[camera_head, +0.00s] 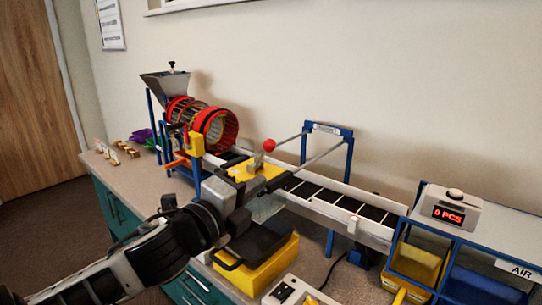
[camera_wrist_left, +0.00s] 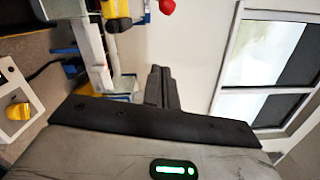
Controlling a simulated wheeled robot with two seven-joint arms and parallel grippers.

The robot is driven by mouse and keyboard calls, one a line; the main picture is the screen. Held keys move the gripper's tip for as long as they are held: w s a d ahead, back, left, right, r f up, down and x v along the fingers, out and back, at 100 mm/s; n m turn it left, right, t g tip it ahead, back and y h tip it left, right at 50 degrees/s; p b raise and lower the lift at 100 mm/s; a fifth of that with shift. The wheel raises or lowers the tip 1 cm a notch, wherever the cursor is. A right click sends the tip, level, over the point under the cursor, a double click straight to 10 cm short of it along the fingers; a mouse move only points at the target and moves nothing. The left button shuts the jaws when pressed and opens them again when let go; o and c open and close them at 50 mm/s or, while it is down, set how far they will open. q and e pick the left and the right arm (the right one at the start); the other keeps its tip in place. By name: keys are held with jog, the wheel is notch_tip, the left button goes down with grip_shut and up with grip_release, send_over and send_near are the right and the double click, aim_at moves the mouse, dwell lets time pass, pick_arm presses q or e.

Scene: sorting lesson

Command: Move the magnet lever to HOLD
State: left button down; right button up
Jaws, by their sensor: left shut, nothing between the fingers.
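The magnet lever has a red ball knob (camera_head: 269,145) on a short metal stem, rising from a yellow housing (camera_head: 241,171) over the conveyor. In the left wrist view the red knob (camera_wrist_left: 167,6) shows at the top edge, with yellow parts (camera_wrist_left: 116,9) to its left. My left gripper (camera_head: 282,181) is in front of the yellow housing, just below and to the right of the knob, and hides part of the housing. In the left wrist view its fingers (camera_wrist_left: 158,84) are together and empty, apart from the knob. No HOLD mark is readable. My right gripper is not in view.
The conveyor (camera_head: 335,200) runs down to the right. A red drum (camera_head: 219,128) and grey hopper (camera_head: 165,87) stand behind left. A yellow box with a black lid (camera_head: 257,243) lies below my arm. A counter reading 0 PCS (camera_head: 448,215) and bins (camera_head: 418,264) are right.

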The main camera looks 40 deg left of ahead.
aim_at(263, 154)
pick_arm(q)
jog(key=w+a, duration=0.1)
jog(key=w, duration=0.2)
jog(key=w+a+p, duration=0.1)
jog(key=w, duration=0.3)
jog(key=w+a+r+p, duration=0.1)
jog(key=w, duration=0.2)
jog(key=shift+w+a, duration=0.2)
jog(key=shift+w, duration=0.1)
jog(key=shift+w+a+p, duration=0.15)
jog(key=shift+a+p, duration=0.15)
jog(key=shift+a+r, duration=0.1)
